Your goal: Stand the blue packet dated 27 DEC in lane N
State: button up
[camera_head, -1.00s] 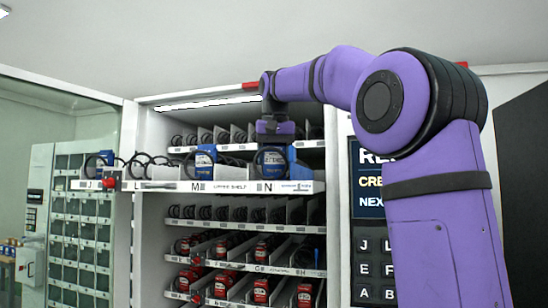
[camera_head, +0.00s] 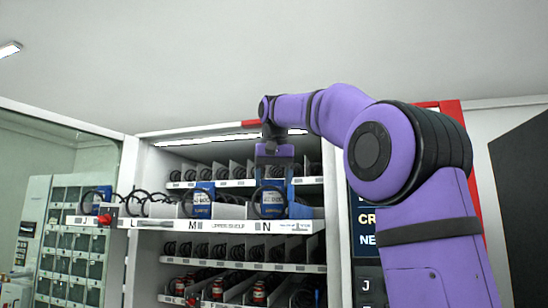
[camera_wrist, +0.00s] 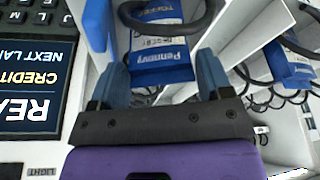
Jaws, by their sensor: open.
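A blue packet (camera_head: 270,202) stands upright on the pulled-out upper shelf (camera_head: 228,226), behind the N label, with a dark coil ring in front of it. My gripper (camera_head: 275,184) is open just above it, its blue fingers on either side of the packet's top. In the wrist view the packet (camera_wrist: 160,66), printed Pennevy, lies beyond and between the open fingers (camera_wrist: 163,82), with a gap on both sides. Its date is not legible. A similar blue packet (camera_head: 200,200) stands at lane M; it also shows at the right of the wrist view (camera_wrist: 292,62).
Another blue packet (camera_head: 88,200) stands near the shelf's left end, by a red knob (camera_head: 105,221). White dividers and dark coils separate the lanes. Lower shelves hold red items (camera_head: 259,293). A keypad panel with a screen (camera_wrist: 38,82) is beside the shelf.

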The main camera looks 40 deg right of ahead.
jog(key=v, duration=0.8)
dwell(0.5)
